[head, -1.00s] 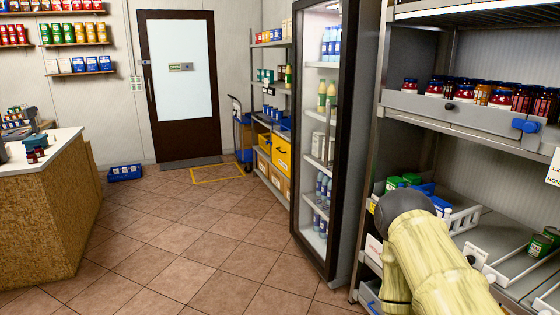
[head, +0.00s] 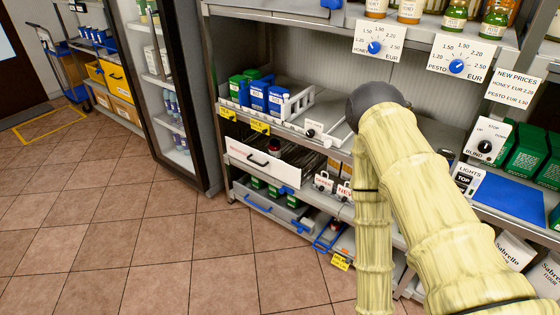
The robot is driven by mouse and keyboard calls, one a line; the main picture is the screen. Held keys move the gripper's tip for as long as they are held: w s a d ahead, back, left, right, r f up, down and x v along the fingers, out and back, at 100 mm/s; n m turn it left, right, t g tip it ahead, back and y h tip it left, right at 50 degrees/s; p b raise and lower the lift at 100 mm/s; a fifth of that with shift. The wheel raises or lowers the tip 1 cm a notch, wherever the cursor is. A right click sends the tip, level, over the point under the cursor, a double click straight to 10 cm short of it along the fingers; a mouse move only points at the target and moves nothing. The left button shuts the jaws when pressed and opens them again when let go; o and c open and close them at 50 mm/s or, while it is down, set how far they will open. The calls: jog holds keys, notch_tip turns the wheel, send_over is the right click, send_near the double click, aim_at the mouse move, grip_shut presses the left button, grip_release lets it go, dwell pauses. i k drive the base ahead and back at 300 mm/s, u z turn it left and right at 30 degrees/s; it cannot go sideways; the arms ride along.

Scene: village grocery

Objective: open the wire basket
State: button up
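I cannot tell for sure which thing is the wire basket. A low pull-out with a blue handle (head: 328,238) sits at the bottom of the shelf unit, partly hidden by my arm. To its left, a grey bin (head: 290,213) with a long blue handle stands on the bottom level. My gripper is out of view below the picture.
Green and blue cartons (head: 258,95) stand on the middle shelf. Dial panels (head: 376,46) and a blind switch panel (head: 487,140) are at the right. A fridge (head: 165,110) stands left of the shelves. The tiled floor (head: 130,235) in front is clear.

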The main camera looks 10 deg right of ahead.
aim_at(282, 170)
jog(key=u, duration=0.7)
jog(key=i, duration=0.95)
jog(key=z, duration=0.35)
